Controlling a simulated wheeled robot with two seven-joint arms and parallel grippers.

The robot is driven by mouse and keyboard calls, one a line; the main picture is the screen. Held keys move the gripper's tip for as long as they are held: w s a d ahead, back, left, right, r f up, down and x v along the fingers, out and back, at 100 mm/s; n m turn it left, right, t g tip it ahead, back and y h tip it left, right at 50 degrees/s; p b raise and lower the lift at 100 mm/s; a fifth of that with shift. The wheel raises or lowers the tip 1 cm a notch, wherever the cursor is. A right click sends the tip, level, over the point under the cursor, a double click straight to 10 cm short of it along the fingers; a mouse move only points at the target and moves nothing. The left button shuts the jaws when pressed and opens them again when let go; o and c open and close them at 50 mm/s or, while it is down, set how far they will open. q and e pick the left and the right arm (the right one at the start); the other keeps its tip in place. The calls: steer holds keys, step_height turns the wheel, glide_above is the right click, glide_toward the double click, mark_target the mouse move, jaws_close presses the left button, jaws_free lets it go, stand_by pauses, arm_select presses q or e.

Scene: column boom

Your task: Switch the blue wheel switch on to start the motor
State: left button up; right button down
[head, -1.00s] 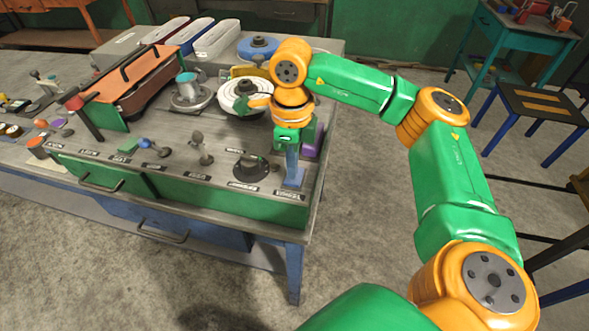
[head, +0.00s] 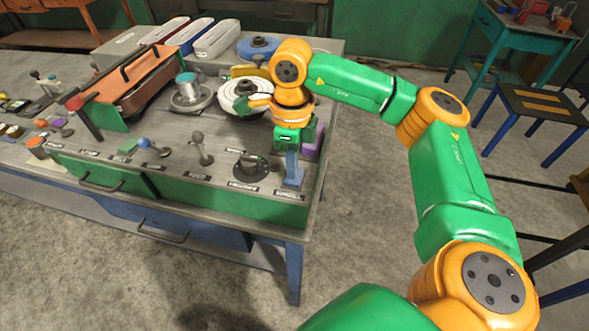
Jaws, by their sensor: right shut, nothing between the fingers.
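A blue wheel (head: 258,48) lies at the back right of the workbench, in the head view. My right gripper (head: 290,151) points down over the front right corner of the bench. It is shut with nothing between its fingers. A blue upright piece (head: 293,172) stands right below it, on a small base beside a label; I cannot tell whether they touch. A black rotary knob (head: 251,166) is just left of it on the front panel, also labelled. The labels are too small to read, so I cannot tell which control is the blue wheel's switch. My left gripper is not in view.
A grey lever (head: 202,149) and a blue-tipped lever (head: 147,145) stand further left. A white ringed disc (head: 240,98) and a purple block (head: 313,142) are close to my right wrist. The floor right of the bench is clear up to a stool (head: 540,105).

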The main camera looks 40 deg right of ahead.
steer(key=shift+f+b, duration=0.8)
steer(key=shift+f, duration=0.15)
stand_by(0.6)
step_height(320, 180, up, 7)
steer(key=p, duration=0.5)
steer(key=shift+p, duration=0.4)
